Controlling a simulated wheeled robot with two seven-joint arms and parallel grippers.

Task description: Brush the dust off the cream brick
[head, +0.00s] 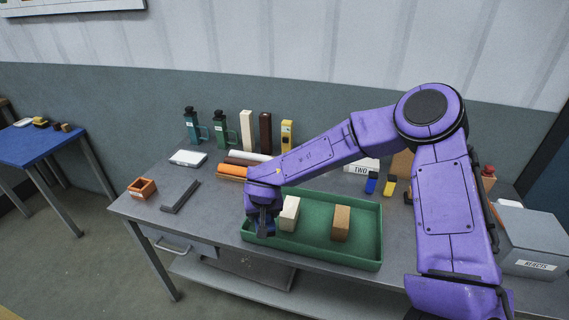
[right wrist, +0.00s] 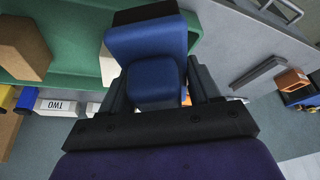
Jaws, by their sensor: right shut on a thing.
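The cream brick (head: 289,213) stands in the green tray (head: 362,262) near its left end. In the right wrist view a sliver of the cream brick (right wrist: 107,66) shows behind the brush. My right gripper (head: 262,212) is shut on a blue brush (right wrist: 148,50) with a dark end, just left of the cream brick, over the tray's left end. In the head view the brush is mostly hidden by the gripper. I cannot tell whether the brush touches the brick, and no dust can be made out. My left gripper is not in view.
A tan brick (head: 341,222) stands in the tray, right of the cream one. An orange box (head: 142,188) and a dark grey bar (head: 180,196) lie to the left. Bottles (head: 220,130) and upright bars stand behind. Bare grey table (head: 215,205) lies left of the tray.

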